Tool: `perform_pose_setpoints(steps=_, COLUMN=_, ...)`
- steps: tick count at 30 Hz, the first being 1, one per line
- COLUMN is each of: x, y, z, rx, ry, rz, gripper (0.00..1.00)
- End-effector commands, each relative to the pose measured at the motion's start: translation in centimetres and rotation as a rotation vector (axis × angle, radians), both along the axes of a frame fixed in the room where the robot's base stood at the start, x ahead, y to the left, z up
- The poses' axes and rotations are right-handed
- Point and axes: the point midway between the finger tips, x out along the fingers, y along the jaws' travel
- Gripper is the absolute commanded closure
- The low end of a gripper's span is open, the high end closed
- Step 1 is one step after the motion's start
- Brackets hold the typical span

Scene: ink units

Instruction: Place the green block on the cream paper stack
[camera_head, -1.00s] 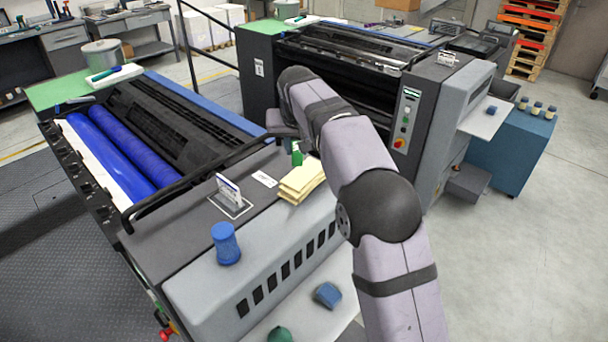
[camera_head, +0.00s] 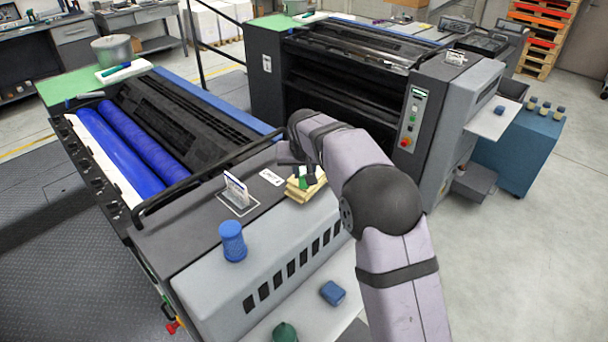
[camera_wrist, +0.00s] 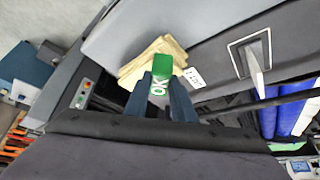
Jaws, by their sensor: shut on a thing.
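The green block (camera_head: 303,184) is between the fingers of my gripper (camera_head: 305,173) and shows over the cream paper stack (camera_head: 297,196) in the head view. In the wrist view the green block (camera_wrist: 161,66) has white "OK" lettering, and the dark fingers of my gripper (camera_wrist: 160,80) are shut on its sides. The cream paper stack (camera_wrist: 140,63) shows just beyond the block, its sheets slightly fanned. I cannot tell whether the block touches the top sheet. My gripper and wrist partly hide the stack in the head view.
A small upright card holder (camera_head: 236,192) and a white label (camera_head: 271,177) are left of the stack on the machine top. A blue cylinder (camera_head: 232,241) stands nearer the front. A blue block (camera_head: 332,292) and a dark green object (camera_head: 285,332) are on the lower ledge.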

Motion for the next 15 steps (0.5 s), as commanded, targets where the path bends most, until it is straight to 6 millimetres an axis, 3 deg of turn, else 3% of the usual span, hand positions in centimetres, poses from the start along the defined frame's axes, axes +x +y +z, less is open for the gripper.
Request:
perform_pose_setpoints(steps=6, x=0.0, y=0.0, z=-1.8, rx=0.000, ry=-0.001, rz=0.001, gripper=0.99)
perform_pose_setpoints(steps=15, x=0.0, y=0.0, z=-2.0, rx=0.000, ry=-0.001, rz=0.001, gripper=0.99)
